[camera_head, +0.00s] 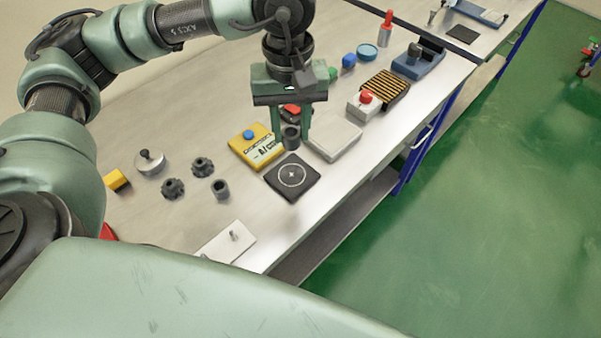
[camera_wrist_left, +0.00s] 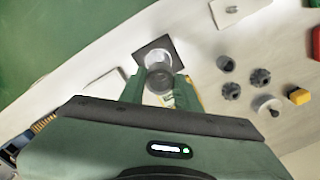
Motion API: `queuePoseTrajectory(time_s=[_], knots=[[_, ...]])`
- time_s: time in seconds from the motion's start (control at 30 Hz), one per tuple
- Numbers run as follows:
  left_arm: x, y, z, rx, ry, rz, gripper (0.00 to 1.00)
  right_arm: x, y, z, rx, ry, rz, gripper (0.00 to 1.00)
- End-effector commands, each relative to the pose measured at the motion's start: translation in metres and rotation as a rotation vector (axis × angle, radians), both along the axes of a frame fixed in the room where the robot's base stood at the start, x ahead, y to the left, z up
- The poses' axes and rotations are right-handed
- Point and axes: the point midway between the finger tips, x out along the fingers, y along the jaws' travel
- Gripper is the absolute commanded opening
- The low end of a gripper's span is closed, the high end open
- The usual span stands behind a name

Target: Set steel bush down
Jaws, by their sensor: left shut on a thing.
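My left gripper (camera_head: 290,130) points down and is shut on a dark grey steel bush (camera_head: 291,140). The bush also shows between the fingers in the left wrist view (camera_wrist_left: 158,77). A black square mat (camera_head: 280,184) with a white ring and centre mark lies on the bench. In the head view the bush appears just behind the mat's far corner, seemingly raised; its exact height is hard to tell. In the wrist view it hides part of the mat (camera_wrist_left: 142,51) and its ring. My right gripper is not in view.
A yellow device (camera_head: 243,144) with a blue knob and a pale flat block (camera_head: 334,141) flank the mat. A second grey bush (camera_head: 220,188), two dark knobs and a round metal weight (camera_head: 149,163) stand left. A white plate (camera_head: 226,245) lies near the front edge.

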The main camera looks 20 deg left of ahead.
Motion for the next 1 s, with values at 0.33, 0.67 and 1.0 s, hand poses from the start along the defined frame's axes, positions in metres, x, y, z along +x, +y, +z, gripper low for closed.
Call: queuePoseTrajectory(time_s=[0.33, 0.67, 1.0], knots=[[0.006, 0.004, 0.014, -0.001, -0.006, 0.796, 0.0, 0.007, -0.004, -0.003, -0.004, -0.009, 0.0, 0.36], [0.01, 0.008, 0.027, -0.003, -0.009, 1.556, 0.0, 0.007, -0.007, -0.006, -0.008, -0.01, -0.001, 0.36], [0.014, 0.013, 0.041, -0.005, -0.011, 2.338, 0.0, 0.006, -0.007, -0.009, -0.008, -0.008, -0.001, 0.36]])
